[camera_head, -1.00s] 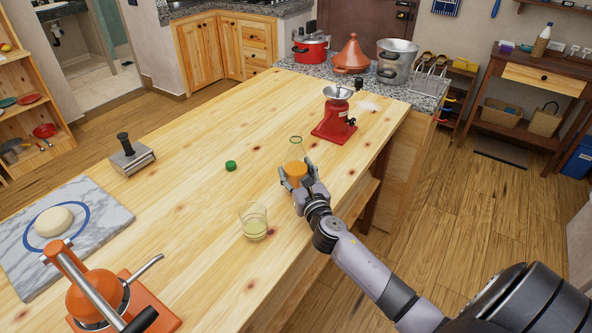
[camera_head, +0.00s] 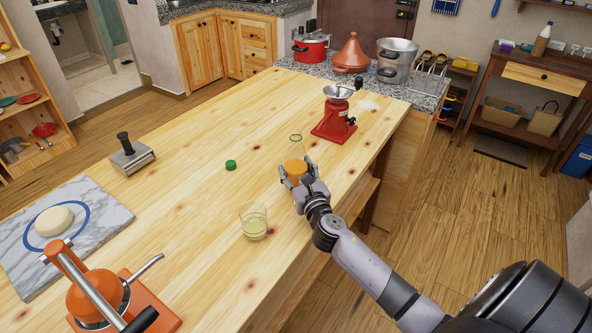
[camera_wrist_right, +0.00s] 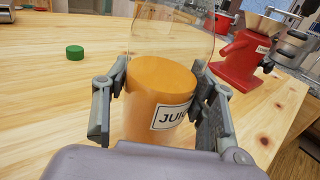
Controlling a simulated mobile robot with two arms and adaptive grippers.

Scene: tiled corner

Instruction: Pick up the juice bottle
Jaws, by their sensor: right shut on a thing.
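The juice bottle (camera_head: 296,168) is clear, with orange juice in its lower part and an open neck at the top. It stands upright near the right edge of the wooden counter. In the right wrist view the bottle (camera_wrist_right: 160,90) shows a white label, partly covered, starting with "JU". My right gripper (camera_head: 297,180) is shut on the bottle, one finger on each side; the right wrist view shows the gripper (camera_wrist_right: 163,105) pressing its pads to the sides. Whether the base touches the counter is hidden. My left gripper is not in view.
A green cap (camera_head: 231,165) lies left of the bottle. A glass with pale liquid (camera_head: 254,222) stands in front. A red grinder (camera_head: 335,118) stands behind. An orange juicer (camera_head: 100,296) and marble board (camera_head: 100,204) are at left.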

